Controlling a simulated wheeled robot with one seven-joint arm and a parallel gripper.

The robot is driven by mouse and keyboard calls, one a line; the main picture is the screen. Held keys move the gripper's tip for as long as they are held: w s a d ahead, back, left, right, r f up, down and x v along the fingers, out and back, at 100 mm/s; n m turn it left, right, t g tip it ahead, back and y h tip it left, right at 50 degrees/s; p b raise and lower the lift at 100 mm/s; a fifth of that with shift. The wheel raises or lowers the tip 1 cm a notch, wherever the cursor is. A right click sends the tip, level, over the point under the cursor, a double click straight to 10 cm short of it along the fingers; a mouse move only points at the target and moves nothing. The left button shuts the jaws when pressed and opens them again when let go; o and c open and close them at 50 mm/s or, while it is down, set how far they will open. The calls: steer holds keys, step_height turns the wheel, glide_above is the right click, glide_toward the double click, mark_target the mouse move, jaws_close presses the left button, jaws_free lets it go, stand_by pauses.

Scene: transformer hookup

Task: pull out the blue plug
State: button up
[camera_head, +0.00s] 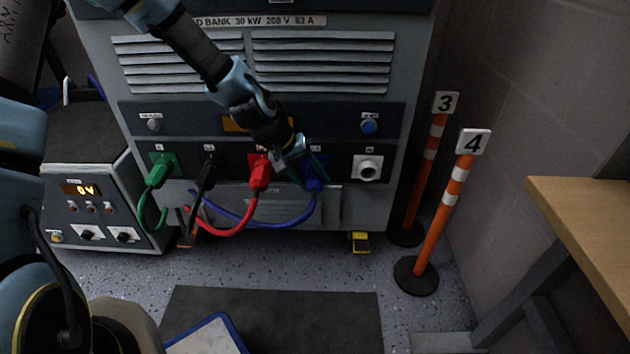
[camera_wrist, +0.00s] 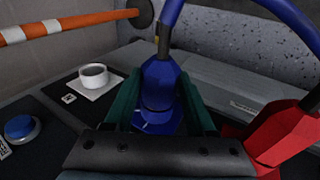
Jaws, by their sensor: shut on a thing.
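The blue plug (camera_head: 314,183) is at the panel of the grey load bank, right of the red plug (camera_head: 261,175). In the wrist view the blue plug (camera_wrist: 160,88) stands between the green fingers of my gripper (camera_wrist: 158,105), with its blue cable curving away from its end. My gripper (camera_head: 312,168) is shut on the blue plug. The plug's base is at a blue socket plate (camera_wrist: 158,124); I cannot tell how deep it sits. The red plug (camera_wrist: 285,135) is close beside my gripper in the wrist view.
A green plug (camera_head: 160,170) and a black plug (camera_head: 206,173) sit further left. A white round socket (camera_head: 367,168) is to the right. Orange-striped posts (camera_head: 445,210) stand right of the load bank, and a wooden table (camera_head: 590,220) is at the right edge.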

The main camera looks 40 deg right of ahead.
jaws_close()
steer(key=shift+a+f, duration=0.1)
steer(key=shift+w+f+g+h, duration=0.1)
steer(key=shift+f+g+h, duration=0.1)
steer(key=shift+g+h, duration=0.85)
steer(key=g+h+b, duration=0.1)
steer(key=h+b, duration=0.1)
steer(key=h, duration=0.1)
steer(key=shift+a+f+n+g, duration=0.1)
steer(key=shift+n+g, duration=0.2)
steer(key=shift+g, duration=0.05)
steer(key=shift+b, duration=0.5)
steer(key=shift+h, duration=0.25)
steer(key=shift+g, duration=0.3)
